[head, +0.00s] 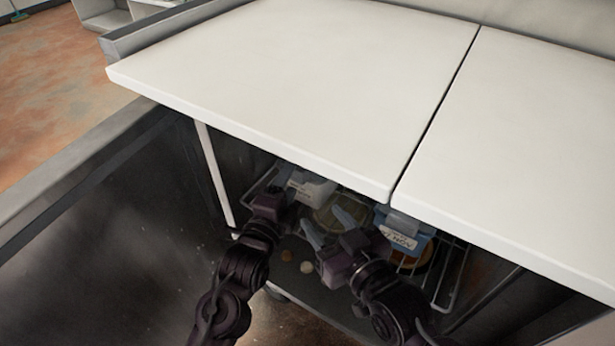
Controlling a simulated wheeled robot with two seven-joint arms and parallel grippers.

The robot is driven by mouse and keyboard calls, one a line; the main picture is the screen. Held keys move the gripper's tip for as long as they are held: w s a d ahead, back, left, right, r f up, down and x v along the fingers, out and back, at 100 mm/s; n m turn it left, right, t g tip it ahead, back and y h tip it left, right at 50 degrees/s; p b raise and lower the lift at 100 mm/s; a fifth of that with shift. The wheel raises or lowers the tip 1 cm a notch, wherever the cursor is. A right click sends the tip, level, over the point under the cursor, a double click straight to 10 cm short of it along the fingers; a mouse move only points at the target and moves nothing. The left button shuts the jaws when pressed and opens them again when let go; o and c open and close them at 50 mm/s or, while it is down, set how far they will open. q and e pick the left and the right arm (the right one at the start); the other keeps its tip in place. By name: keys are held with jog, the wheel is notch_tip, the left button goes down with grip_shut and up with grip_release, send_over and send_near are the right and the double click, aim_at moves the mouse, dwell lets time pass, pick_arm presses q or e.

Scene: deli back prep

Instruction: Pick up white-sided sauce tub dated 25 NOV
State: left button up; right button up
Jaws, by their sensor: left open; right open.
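A white-sided tub (318,190) with a small label stands on the wire shelf under the counter; the label's date is too small to read. A blue-sided tub (415,240) with a white label stands further right; its lettering looks upside down and I cannot read the date surely. My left gripper (289,196) is open, at the left front of the white tub and overlapping it in view; I cannot tell if they touch. My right gripper (328,226) is open and empty, with its fingers pointing up-left between the two tubs.
A round tub (335,216) with a yellowish top sits between them, partly hidden. White counter panels (290,80) overhang the wire shelf (448,285) closely. A pale post (214,175) stands at left. Small round items (306,267) lie lower down.

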pick_arm(q)
jog(key=shift+x, duration=0.8)
pick_arm(e)
jog(key=shift+w+r+t+y, duration=0.15)
jog(key=shift+r+t, duration=0.25)
jog(key=shift+r, duration=0.4)
jog(key=shift+w+r+t+y, duration=0.15)
jog(key=shift+r+t, duration=0.25)
jog(key=shift+r, duration=0.35)
pick_arm(q)
grip_shut()
jog(key=shift+r, duration=0.15)
